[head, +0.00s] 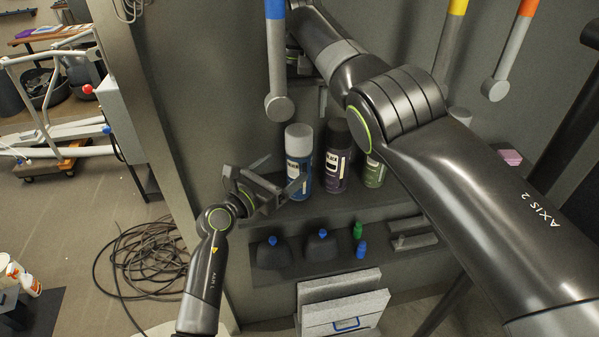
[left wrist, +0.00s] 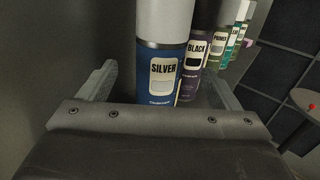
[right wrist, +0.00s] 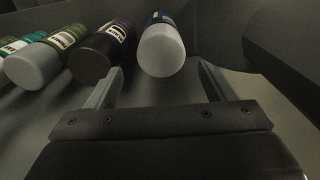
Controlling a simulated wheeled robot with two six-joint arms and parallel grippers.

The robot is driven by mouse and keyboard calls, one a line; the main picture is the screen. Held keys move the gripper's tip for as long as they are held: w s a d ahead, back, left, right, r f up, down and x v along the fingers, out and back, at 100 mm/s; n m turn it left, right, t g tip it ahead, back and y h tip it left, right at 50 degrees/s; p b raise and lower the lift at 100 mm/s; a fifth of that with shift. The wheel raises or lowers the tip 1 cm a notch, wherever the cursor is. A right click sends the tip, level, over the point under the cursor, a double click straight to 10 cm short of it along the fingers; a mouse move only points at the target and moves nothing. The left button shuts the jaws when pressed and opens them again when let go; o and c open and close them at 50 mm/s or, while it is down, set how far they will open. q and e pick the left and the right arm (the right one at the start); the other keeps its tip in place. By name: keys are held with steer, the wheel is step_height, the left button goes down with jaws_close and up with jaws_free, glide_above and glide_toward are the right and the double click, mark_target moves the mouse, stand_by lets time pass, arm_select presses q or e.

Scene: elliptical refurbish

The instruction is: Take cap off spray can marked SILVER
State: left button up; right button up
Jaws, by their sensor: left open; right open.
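The spray can marked SILVER (head: 299,172) stands upright on the shelf, blue with a light grey cap (head: 298,138). In the left wrist view its SILVER label (left wrist: 163,75) faces me. My left gripper (head: 278,175) is open, its fingers on either side of the can's body; contact is not clear. My right gripper (head: 308,82) is open above the cans, partly hidden by its own arm in the head view. In the right wrist view the grey cap (right wrist: 162,51) lies ahead, between and beyond the open fingers (right wrist: 158,88).
A purple can marked BLACK (head: 337,165) stands close right of the silver can, then a green PRIMER can (head: 374,171) and others. Dark bottles with blue caps (head: 321,245) sit on the lower shelf (head: 290,268). Handles hang from the wall, one blue-topped (head: 277,60) near the silver can.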

mark_target(290, 164)
arm_select(q)
steer(key=x, duration=0.6)
steer(key=shift+w+d, duration=0.2)
steer(key=shift+w, duration=0.05)
steer(key=shift+c, duration=0.5)
steer(key=c, duration=1.2)
steer(key=o, duration=1.3)
steer(key=shift+s+a, duration=0.1)
